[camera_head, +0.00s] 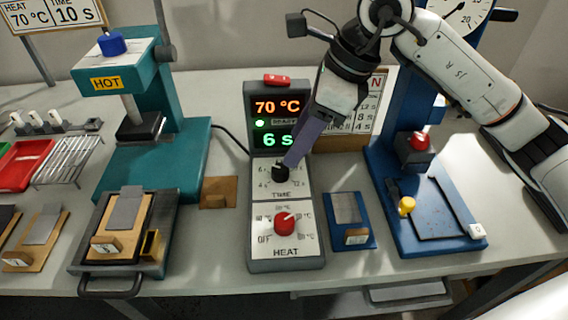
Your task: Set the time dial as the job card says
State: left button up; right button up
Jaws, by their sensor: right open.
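The job card (52,16) at the upper left reads HEAT 70 °C and TIME 10 s. The grey control box (258,238) stands mid-table; its display (275,106) shows 70 °C in orange, a lit green lamp and 6 s in green. The black TIME dial (279,173) sits on the box's upper white panel, above the red HEAT dial (285,221). My right gripper (291,164) reaches down from the upper right, open, its fingers at the TIME dial. They partly cover the display and panel; I cannot tell whether they touch the dial. My left gripper is out of view.
A teal press (150,172) marked HOT stands left, with a tray (82,253) before it. A blue press (440,246) stands right, near my arm. A small blue plate (348,213) lies beside the box. A card (372,103) behind is partly hidden.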

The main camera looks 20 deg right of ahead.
aim_at(281, 168)
jog(key=x, duration=0.7)
jog(key=shift+f, duration=0.1)
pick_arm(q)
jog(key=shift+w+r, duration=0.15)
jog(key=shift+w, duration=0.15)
pick_arm(e)
jog(key=c, duration=1.1)
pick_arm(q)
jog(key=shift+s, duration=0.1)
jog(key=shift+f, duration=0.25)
